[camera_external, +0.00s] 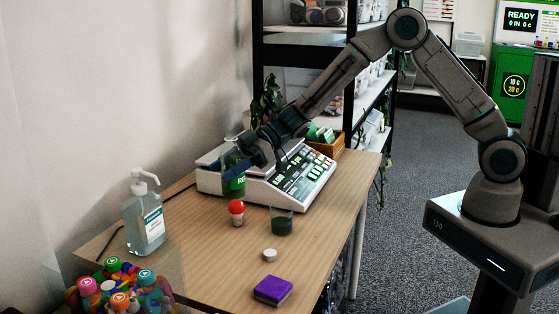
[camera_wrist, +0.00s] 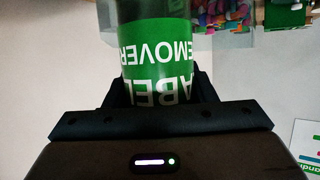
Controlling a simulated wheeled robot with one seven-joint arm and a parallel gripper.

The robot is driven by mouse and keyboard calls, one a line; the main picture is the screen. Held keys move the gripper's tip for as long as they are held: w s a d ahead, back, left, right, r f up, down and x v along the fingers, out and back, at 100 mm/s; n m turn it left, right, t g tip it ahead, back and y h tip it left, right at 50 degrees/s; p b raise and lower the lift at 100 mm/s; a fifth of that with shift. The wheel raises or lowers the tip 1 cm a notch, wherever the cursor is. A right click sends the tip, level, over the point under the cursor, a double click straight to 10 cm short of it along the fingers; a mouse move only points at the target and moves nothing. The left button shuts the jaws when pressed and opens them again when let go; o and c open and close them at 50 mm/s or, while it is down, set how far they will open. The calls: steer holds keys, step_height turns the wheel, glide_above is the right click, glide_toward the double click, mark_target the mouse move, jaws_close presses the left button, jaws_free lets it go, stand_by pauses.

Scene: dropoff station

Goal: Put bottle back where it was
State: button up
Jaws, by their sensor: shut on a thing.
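A clear bottle with a green label (camera_external: 234,187) is upright in my gripper (camera_external: 240,163), at the left front of the white scale (camera_external: 208,184). I cannot tell whether its base touches the scale or the table or hangs just above. In the wrist view the bottle (camera_wrist: 160,45) stands between the two black fingers of my gripper (camera_wrist: 160,92). Its label reads "LABEL REMOVER", upside down. The fingers are closed around it. A clear pump bottle (camera_external: 146,222) stands apart at the table's left.
On the table (camera_external: 205,268) are a red-and-white small item (camera_external: 236,208), a dark green cup (camera_external: 282,222), a white disc (camera_external: 270,255) and a purple block (camera_external: 272,290). A clear bin of colourful caps (camera_external: 120,288) is front left. A wooden box (camera_external: 330,148) and plant (camera_external: 266,100) stand behind.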

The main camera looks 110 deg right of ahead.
steer(key=shift+s+d+f+n+y+p, duration=0.15)
steer(key=shift+d+n+y+p, duration=0.2)
steer(key=shift+p, duration=0.6)
steer(key=shift+a+f, duration=0.15)
steer(key=shift+a, duration=0.05)
steer(key=shift+w+a+f+p, duration=0.15)
steer(key=shift+w+a+f, duration=1.2)
steer(key=shift+f, duration=0.5)
steer(key=shift+w+a+f+p, duration=0.15)
steer(key=shift+w+a+f, duration=1.2)
steer(key=shift+f, duration=0.45)
steer(key=shift+w+a+f+p, duration=0.15)
steer(key=shift+w+a+f, duration=1.2)
steer(key=shift+f, duration=0.5)
steer(key=shift+w+d, duration=0.1)
steer(key=shift+f, duration=0.2)
steer(key=o, duration=1.1)
steer(key=shift+r, duration=0.1)
